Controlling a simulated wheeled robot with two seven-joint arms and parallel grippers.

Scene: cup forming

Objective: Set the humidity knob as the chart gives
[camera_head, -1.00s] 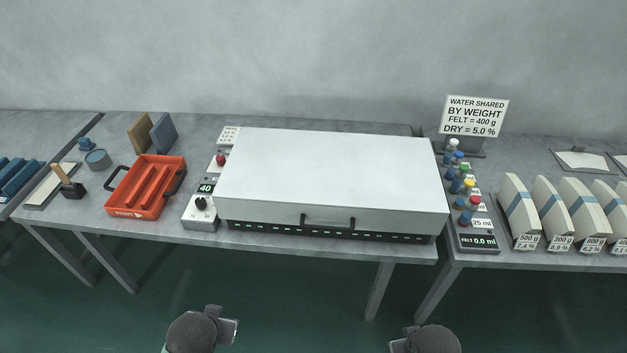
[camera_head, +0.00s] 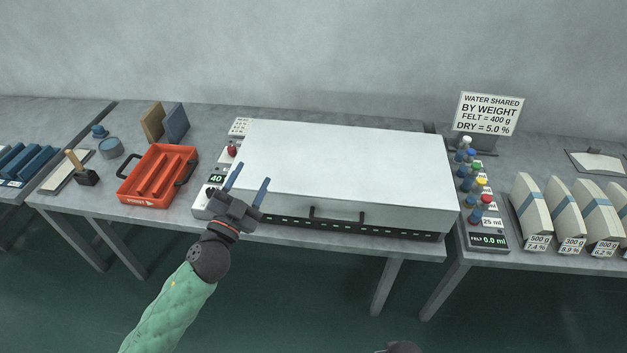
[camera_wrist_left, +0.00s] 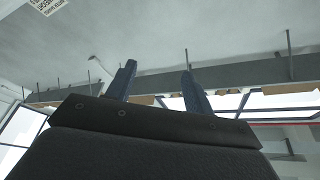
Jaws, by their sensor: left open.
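The control panel (camera_head: 201,203) stands at the left end of the white box-shaped machine (camera_head: 345,170). Its display (camera_head: 216,179) reads 40, and a red button (camera_head: 232,149) sits above it. My left gripper (camera_head: 251,184) is open and empty, in front of the panel in the head view. It hides most of the knob below the display. A small chart (camera_head: 240,127) stands behind the panel; its figures are too small to read. The left wrist view shows the two spread fingers (camera_wrist_left: 157,82) with nothing between them.
An orange tray (camera_head: 134,199) stands left of the panel. A panel of coloured-cap bottles (camera_head: 488,241) stands right of the machine, before a sign (camera_head: 490,113) about water by weight. Pale felt pieces (camera_head: 533,212) stand farther right. The machine has a dark front handle (camera_head: 336,219).

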